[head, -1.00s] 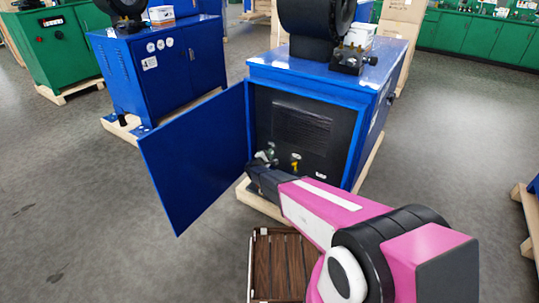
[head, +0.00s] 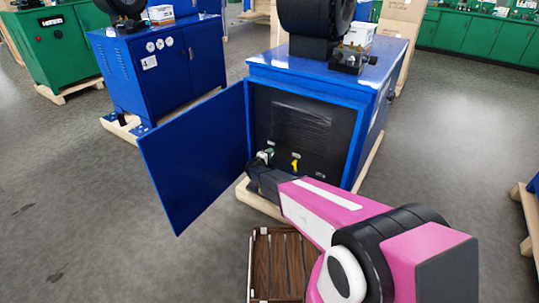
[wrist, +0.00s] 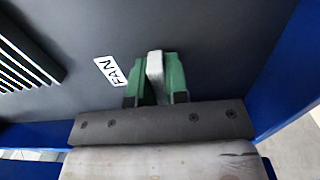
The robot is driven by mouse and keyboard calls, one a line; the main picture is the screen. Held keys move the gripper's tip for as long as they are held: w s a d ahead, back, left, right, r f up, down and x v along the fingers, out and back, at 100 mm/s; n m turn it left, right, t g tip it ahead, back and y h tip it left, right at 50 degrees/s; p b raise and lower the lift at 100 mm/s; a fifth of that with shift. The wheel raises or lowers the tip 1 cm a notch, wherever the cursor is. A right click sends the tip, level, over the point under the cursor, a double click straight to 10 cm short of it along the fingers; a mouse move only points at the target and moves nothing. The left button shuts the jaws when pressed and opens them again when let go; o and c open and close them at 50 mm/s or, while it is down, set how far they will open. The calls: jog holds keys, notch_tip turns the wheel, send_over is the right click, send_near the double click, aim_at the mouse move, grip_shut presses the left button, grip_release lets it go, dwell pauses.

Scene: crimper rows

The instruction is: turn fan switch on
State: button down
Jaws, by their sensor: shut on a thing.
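The fan switch (wrist: 155,72) is a pale grey lever on the dark panel (head: 300,118) inside the open blue cabinet. In the wrist view it stands between the green fingers of my gripper (wrist: 156,82), which is shut on it. A white FAN label (wrist: 110,71) is on the panel to the left of the switch. In the head view my gripper (head: 265,156) is at the panel's lower left, close to the open door. The switch's base is hidden by the fingers.
The blue door (head: 195,158) stands open left of my gripper. A yellow switch (head: 295,165) is on the panel to the right. A slatted wooden pallet (head: 262,265) lies on the floor in front. Blue cabinet walls flank the panel.

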jog(key=shift+s, duration=0.1)
jog(key=c, duration=1.1)
grip_release()
jog(key=v, duration=1)
jog(key=shift+s+a, duration=0.25)
jog(key=shift+s, duration=0.1)
